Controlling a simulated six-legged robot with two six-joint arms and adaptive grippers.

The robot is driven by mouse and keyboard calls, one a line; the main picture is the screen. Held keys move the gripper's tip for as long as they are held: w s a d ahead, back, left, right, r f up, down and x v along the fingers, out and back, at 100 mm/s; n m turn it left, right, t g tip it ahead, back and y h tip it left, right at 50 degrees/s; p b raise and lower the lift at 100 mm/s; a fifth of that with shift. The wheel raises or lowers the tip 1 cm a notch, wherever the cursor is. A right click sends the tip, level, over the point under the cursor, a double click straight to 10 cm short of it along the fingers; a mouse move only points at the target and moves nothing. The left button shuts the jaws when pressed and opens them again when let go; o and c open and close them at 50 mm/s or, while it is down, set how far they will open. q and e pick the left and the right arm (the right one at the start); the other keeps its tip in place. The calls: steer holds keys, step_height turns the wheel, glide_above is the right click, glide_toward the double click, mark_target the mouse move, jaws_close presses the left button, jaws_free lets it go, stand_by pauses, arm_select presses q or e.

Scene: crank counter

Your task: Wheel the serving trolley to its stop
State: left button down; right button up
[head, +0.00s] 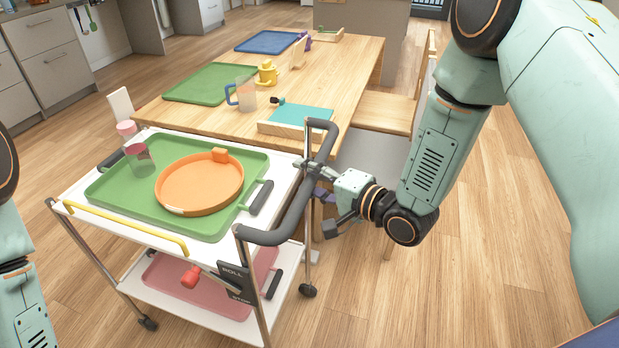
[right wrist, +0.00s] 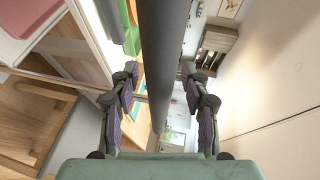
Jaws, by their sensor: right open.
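The serving trolley (head: 70,192) is a white two-shelf cart on castors, at lower left in the head view. Its dark grey handle (head: 289,218) rises along the right end. My right gripper (head: 316,180) is at the handle, reaching in from the right. In the right wrist view the handle (right wrist: 163,30) runs between the two spread fingers, with gaps on both sides. A dark plate marked ROLL and STOP (head: 234,280) sits below the handle, with a red knob (head: 190,277) beside it. Part of my left arm shows at the left edge; its gripper is out of view.
The trolley's top carries a green tray (head: 110,190) with an orange round pan (head: 200,185) and a cup (head: 139,158). Floor at lower right is clear.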

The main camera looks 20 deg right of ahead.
steer(key=shift+s+d, duration=0.1)
steer(key=shift+d, duration=0.1)
steer(key=shift+c, duration=1.2)
jaws_close()
